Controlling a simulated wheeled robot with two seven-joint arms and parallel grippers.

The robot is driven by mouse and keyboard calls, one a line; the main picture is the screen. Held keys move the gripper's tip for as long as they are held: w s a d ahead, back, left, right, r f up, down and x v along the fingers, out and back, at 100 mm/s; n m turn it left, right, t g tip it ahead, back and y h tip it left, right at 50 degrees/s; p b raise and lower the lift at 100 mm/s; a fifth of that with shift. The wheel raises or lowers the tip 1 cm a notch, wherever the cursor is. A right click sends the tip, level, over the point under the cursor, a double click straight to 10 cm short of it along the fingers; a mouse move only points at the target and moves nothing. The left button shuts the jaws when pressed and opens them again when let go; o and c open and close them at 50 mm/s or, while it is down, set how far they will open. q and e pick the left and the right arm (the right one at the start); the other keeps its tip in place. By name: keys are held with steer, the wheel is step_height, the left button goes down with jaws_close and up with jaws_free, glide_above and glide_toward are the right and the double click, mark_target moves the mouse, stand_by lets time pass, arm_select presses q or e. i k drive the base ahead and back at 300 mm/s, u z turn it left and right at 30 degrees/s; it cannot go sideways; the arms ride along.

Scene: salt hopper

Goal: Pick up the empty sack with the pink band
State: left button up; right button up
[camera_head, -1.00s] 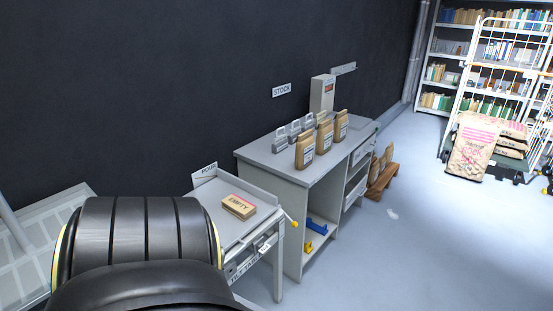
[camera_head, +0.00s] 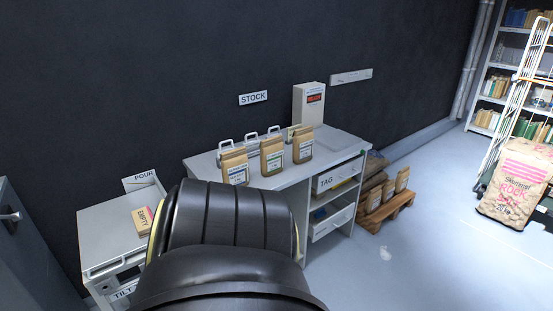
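A large paper sack (camera_head: 517,185) with pink print and pink stripes stands upright at the right edge, in front of the white wire trolley. It looks bulky, and the picture does not show whether it is empty. A small brown block marked EMPTY (camera_head: 143,219) lies on the small grey table at the left, partly hidden by my black arm part. No pink band shows on it. Neither of my grippers is in view; only a dark rounded part of my own body fills the lower middle.
A grey bench (camera_head: 345,146) carries several small paper bags, scoops and a white box (camera_head: 309,104). A wooden pallet (camera_head: 385,212) with bags stands right of it. The wire trolley (camera_head: 522,90) and a bookshelf (camera_head: 492,88) are at the right. The floor (camera_head: 430,250) between is mostly clear.

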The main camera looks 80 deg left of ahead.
mark_target(143, 218)
steer(key=i, duration=0.2)
steer(key=u, duration=4.35)
steer(key=i, duration=1.65)
